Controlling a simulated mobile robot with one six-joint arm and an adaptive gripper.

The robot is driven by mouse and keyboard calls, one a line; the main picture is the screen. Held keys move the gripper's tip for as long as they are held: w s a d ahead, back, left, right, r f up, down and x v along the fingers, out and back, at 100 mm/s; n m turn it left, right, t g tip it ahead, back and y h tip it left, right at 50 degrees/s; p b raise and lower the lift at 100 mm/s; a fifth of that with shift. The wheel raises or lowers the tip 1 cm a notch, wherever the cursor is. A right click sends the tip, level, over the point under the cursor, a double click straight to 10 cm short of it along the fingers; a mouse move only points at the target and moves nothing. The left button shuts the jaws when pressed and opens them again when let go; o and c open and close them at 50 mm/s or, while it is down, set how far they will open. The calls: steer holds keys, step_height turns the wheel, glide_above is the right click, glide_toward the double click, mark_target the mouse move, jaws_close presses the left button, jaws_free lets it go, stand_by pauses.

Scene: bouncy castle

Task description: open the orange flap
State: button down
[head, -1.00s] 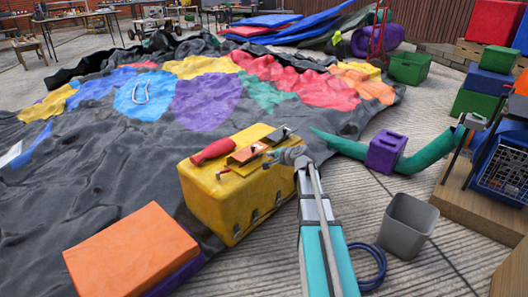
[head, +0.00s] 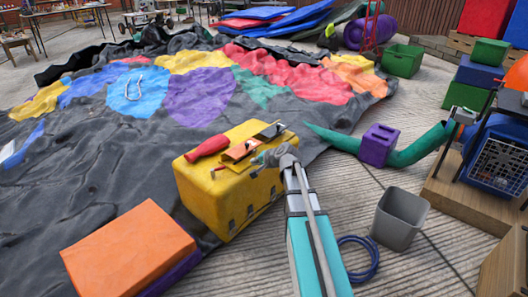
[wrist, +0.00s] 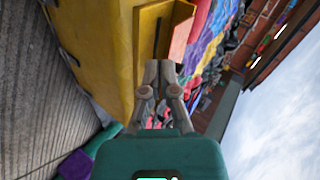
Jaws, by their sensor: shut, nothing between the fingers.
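The orange flap (head: 240,150) is on top of the yellow box (head: 205,193), near its right side. In the wrist view the orange flap (wrist: 181,32) stands out from the yellow surface, with a dark slot beside it; how far it is open I cannot tell. My gripper (head: 259,161) is at the box's right top edge, close to the flap. In the wrist view my gripper (wrist: 160,64) is shut and empty, its tips just short of the flap's near end. I cannot tell whether they touch it.
A red-handled tool (head: 208,147) lies on the box's top left. An orange block (head: 128,250) is at the front left. A grey bin (head: 400,217) and a purple block (head: 380,146) on a green tube stand right.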

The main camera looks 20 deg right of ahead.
steer(key=s+a+r+n+g+h+p, duration=0.2)
steer(key=s+a+n+g+p, duration=0.3)
steer(key=s, duration=0.7)
steer(key=s+a+r+n+g+h+p, duration=0.2)
steer(key=s+a+n+g+p, duration=0.3)
steer(key=s, duration=0.7)
steer(key=a+r+p, duration=0.1)
steer(key=a+p, duration=0.1)
steer(key=a, duration=0.1)
steer(key=shift+r+n, duration=0.3)
steer(key=shift+r, duration=0.1)
steer(key=shift+a, duration=0.1)
